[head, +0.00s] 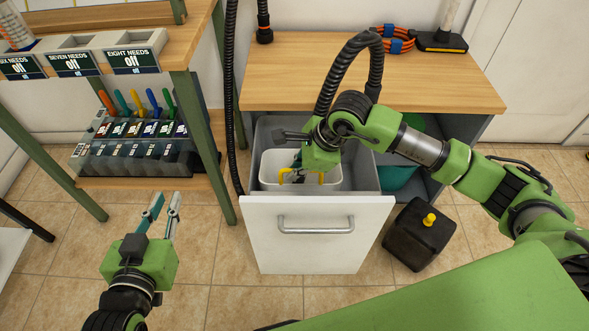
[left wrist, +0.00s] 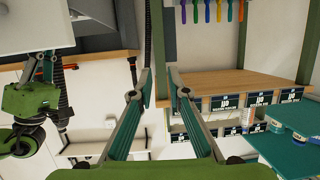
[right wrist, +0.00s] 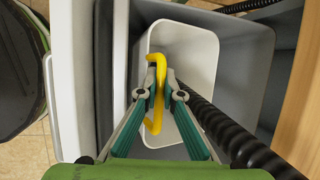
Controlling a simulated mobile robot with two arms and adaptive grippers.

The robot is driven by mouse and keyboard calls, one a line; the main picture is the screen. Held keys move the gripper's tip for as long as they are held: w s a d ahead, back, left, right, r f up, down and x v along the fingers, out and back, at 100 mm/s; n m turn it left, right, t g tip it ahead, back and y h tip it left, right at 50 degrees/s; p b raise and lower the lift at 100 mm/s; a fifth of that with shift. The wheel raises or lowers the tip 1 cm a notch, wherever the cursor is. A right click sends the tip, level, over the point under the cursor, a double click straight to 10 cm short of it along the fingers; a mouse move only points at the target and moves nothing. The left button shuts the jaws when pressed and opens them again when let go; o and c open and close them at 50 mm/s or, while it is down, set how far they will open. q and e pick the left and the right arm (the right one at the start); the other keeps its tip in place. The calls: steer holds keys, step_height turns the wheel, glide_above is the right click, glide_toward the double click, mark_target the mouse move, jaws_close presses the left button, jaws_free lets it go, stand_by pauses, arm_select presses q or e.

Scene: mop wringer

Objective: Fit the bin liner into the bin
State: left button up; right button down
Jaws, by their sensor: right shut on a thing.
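The liner is a white open-topped tub (head: 270,167) with a yellow handle (head: 285,175). It sits inside the grey bin (head: 263,135) of the pulled-out drawer, its rim below the grey rim. In the right wrist view the tub (right wrist: 203,60) lies within the grey walls (right wrist: 248,75), with a gap beside it. My right gripper (right wrist: 160,88) is shut on the yellow handle (right wrist: 154,65); its arm hides part of the tub in the head view. Whether the tub rests on the bin's floor is hidden. My left gripper (head: 162,212) is open and empty, left of the drawer.
The white drawer front (head: 318,240) sticks out from under a wooden counter (head: 290,75). A black canister with a yellow cap (head: 420,235) stands on the floor at right. A rack of coloured-handled tools (head: 135,135) stands on the left shelf. Black hoses hang close to the right arm.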

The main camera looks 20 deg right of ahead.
steer(key=shift+f+b, duration=0.3)
steer(key=shift+f, duration=0.05)
arm_select(q)
steer(key=r, duration=0.1)
steer(key=r+t, duration=0.1)
steer(key=d+r, duration=0.1)
steer(key=shift+w+r+t+h, duration=0.1)
steer(key=shift+w+t+h, duration=0.3)
arm_select(e)
steer(key=c, duration=2.1)
jaws_free()
steer(key=shift+c, duration=0.2)
arm_select(q)
steer(key=shift+w+a, duration=0.1)
steer(key=shift+a, duration=0.05)
